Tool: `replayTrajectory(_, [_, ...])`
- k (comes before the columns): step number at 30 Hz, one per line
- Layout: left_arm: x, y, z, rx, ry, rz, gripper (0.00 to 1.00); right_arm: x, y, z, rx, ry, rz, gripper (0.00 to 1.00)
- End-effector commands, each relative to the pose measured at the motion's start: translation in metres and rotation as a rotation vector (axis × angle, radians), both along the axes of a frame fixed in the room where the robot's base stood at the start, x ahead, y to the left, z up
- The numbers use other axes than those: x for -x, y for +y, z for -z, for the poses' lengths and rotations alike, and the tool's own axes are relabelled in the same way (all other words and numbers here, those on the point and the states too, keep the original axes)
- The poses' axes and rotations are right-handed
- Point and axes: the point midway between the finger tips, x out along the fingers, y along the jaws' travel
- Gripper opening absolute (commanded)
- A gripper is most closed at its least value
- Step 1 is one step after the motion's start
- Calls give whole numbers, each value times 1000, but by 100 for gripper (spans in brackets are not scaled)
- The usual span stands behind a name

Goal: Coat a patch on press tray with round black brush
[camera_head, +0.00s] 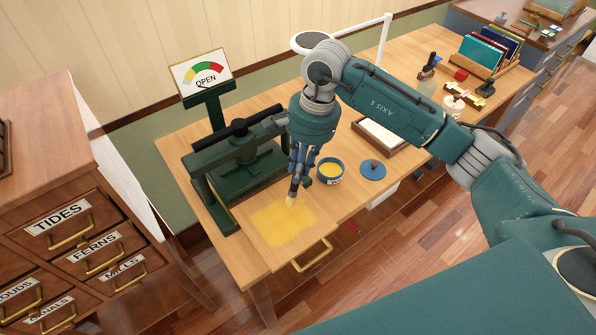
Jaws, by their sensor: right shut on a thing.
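The press tray (252,238) is a pale wooden board with a brass handle, in front of the dark green press (235,165). A yellow patch (282,226) covers much of its middle. My right gripper (300,172) points down over the tray's back edge, shut on the round black brush (294,189). The brush is nearly upright, its pale yellowish tip at the patch's far edge; I cannot tell whether it touches. Part of the brush is hidden by the fingers. My left gripper is not in view.
Right of the brush stand an open blue pot (330,170) of yellow paste and a blue round lid (373,169). A white-filled wooden tray (381,134) lies behind. A gauge sign reading OPEN (203,78) stands behind the press. Labelled drawers (90,250) stand at left.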

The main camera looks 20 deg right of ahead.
Motion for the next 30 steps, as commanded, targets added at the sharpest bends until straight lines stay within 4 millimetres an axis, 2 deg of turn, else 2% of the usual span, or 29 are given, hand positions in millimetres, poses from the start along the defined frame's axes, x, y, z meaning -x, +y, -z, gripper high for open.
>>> replayTrajectory(3, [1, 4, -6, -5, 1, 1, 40, 0, -1, -14, 0, -1, 2, 0])
replayTrajectory(9, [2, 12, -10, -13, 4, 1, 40, 1, -2, -23, 1, 1, 6, 0])
replayTrajectory(30, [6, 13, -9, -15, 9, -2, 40, 1, -2, -23, 0, 0, 6, 0])
